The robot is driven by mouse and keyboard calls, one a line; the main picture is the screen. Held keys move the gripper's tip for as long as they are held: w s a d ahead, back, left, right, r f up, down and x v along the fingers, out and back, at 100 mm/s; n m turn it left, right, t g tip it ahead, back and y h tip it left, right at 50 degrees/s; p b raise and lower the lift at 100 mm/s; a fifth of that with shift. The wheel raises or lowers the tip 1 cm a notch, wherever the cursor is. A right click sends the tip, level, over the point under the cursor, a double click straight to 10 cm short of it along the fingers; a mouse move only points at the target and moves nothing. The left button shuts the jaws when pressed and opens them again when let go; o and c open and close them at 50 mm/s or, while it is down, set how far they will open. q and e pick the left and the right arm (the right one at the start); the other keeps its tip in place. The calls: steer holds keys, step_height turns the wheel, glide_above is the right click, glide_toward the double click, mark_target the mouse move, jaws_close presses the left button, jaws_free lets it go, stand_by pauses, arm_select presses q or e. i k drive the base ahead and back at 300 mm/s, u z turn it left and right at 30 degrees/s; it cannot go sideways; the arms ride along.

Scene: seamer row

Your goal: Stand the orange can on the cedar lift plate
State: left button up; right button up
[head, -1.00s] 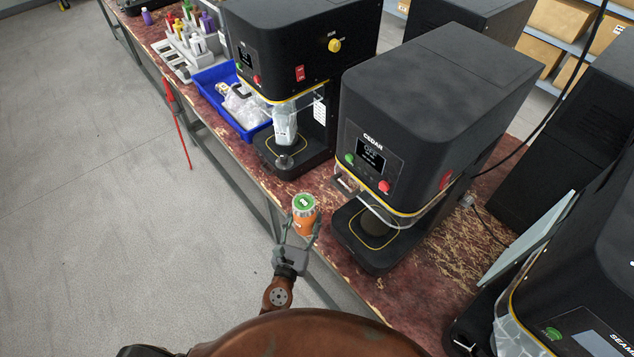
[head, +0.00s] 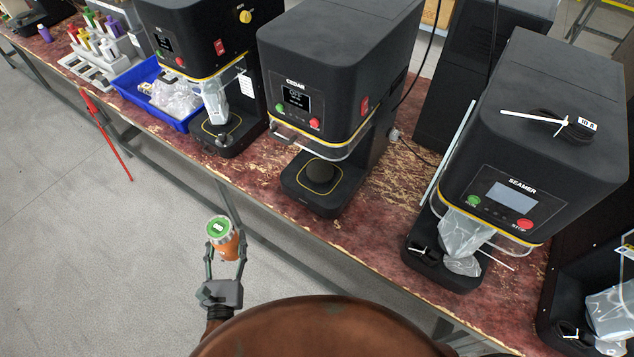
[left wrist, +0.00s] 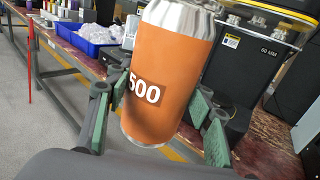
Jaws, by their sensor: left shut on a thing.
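The orange can (head: 228,240) has a green and silver top and is held upright, slightly tilted, by my left gripper (head: 227,262). In the left wrist view the can (left wrist: 165,75) shows "500" on its side, between the two green-padded fingers of my left gripper (left wrist: 155,125). It is over the floor, in front of the bench edge. The cedar machine (head: 320,75) stands at the middle of the bench. Its round dark lift plate (head: 319,171) sits inside a yellow outline on the base, to the right of and beyond the can. My right gripper is not in view.
A machine labelled SEAMER (head: 545,150) with plastic wrap and black straps stands right. Another wrapped machine (head: 200,50) and a blue tray (head: 160,95) are left. Bench space (head: 375,215) right of cedar is bare.

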mark_target(320, 169)
steer(key=u, duration=1.25)
steer(key=i, duration=0.75)
steer(key=z, duration=1.95)
